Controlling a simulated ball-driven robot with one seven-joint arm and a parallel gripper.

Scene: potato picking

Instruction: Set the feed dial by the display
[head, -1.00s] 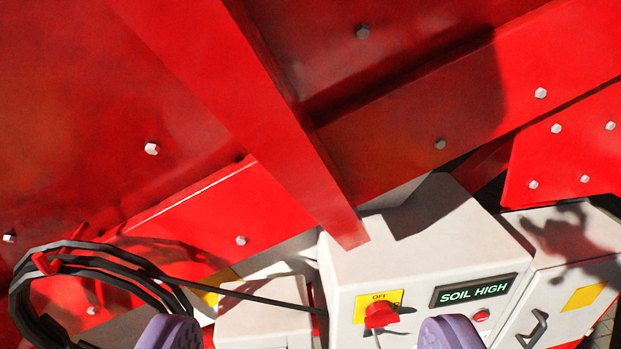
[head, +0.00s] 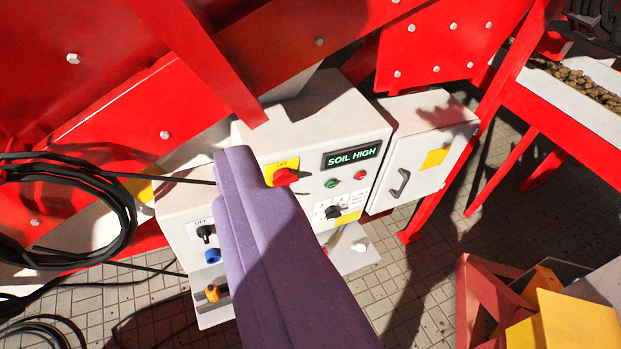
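The display (head: 351,156) on the white control box (head: 300,110) reads SOIL HIGH in green letters. Below it on the same face is a black dial (head: 333,211) on a white marked plate, probably the feed dial; its setting is too small to read. My purple gripper (head: 235,155) rises from the bottom middle, its fingers appearing shut together with nothing visible between them. Its tips show left of the red switch, and the dial is clear to their right. The gripper hides part of the box's lower left face.
A lower-left box has a black knob (head: 206,233). Black cable coils (head: 120,225) hang left. A white cabinet (head: 425,150) stands right, colored crates (head: 570,320) lower right.

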